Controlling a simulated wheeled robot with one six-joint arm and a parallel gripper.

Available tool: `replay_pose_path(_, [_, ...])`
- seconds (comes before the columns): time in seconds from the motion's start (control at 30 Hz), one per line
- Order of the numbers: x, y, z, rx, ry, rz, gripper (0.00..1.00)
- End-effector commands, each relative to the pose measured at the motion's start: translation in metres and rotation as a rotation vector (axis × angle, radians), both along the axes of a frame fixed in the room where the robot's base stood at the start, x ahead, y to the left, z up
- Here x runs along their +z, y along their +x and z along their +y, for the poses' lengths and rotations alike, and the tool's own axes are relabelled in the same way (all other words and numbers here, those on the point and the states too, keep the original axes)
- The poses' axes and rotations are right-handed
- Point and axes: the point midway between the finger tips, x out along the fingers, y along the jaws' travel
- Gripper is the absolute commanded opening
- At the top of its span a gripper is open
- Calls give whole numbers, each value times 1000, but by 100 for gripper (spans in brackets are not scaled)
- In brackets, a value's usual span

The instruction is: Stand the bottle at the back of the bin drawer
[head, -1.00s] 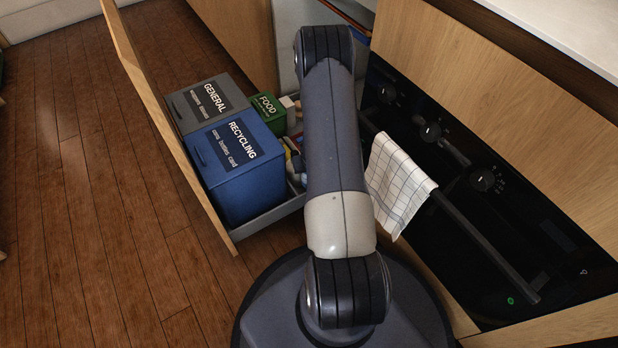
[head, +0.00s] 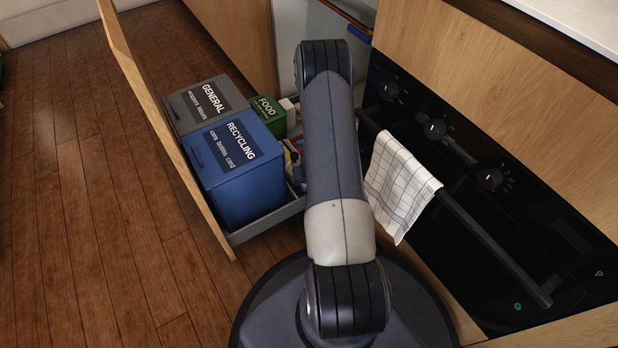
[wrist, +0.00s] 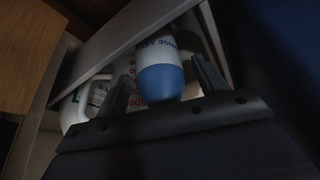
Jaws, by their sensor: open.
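In the wrist view a bottle (wrist: 161,82) with a blue end and a white, dark-lettered label shows between the two fingers of my gripper (wrist: 166,80). The lettering looks upside down and seems to read "RINSE AID". The fingers are open, one on each side of it; I cannot tell if either touches it. The bin drawer (head: 262,222) is pulled out in the head view, and a grey rail of it (wrist: 115,38) seems to cross the wrist view. In the head view my arm hides my gripper, and I cannot make out the bottle.
A grey GENERAL bin (head: 190,112), blue RECYCLING bin (head: 237,190) and green FOOD caddy (head: 268,118) fill much of the drawer. Small items stand beside them. A white container with a handle (wrist: 73,106) is at the wrist view's left. The oven with a checked towel (head: 400,190) is right.

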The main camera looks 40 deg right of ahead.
Motion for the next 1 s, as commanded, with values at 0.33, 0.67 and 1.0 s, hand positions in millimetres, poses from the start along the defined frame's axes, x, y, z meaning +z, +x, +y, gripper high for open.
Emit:
replay_pose_path(0.33, [16, -4, 1, -1, 0, -1, 68])
replay_pose_path(0.67, [82, -29, 11, 0, 0, 0, 68])
replay_pose_path(1.0, [112, -43, 17, 0, 1, 0, 68])
